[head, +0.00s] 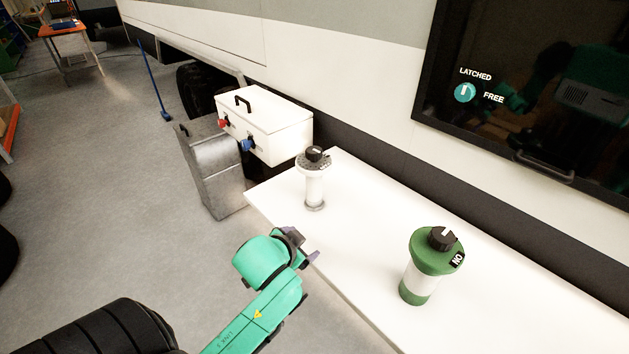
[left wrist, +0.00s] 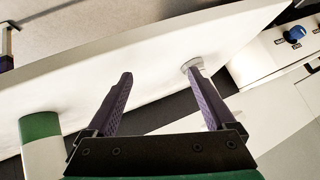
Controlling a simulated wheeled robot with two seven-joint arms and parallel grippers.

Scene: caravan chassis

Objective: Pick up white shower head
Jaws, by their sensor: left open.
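The white shower head (head: 314,190) stands upright on the white shelf (head: 345,240) in the head view, with a grey rim and a black knob on top. My left gripper (head: 308,250) is open and empty near the shelf's front edge, below the shower head in the picture and apart from it. In the left wrist view, the open fingers (left wrist: 160,76) show a bare stretch of shelf between them. A grey-ringed end of what looks like the shower head (left wrist: 191,64) shows by the right finger, which hides part of it.
A green and white canister (head: 418,285) with a black knob stands on the shelf to the right; it also shows at left in the left wrist view (left wrist: 40,135). A white box (head: 275,130) with red and blue knobs and a grey metal case (head: 212,165) stand beyond the shelf's far end.

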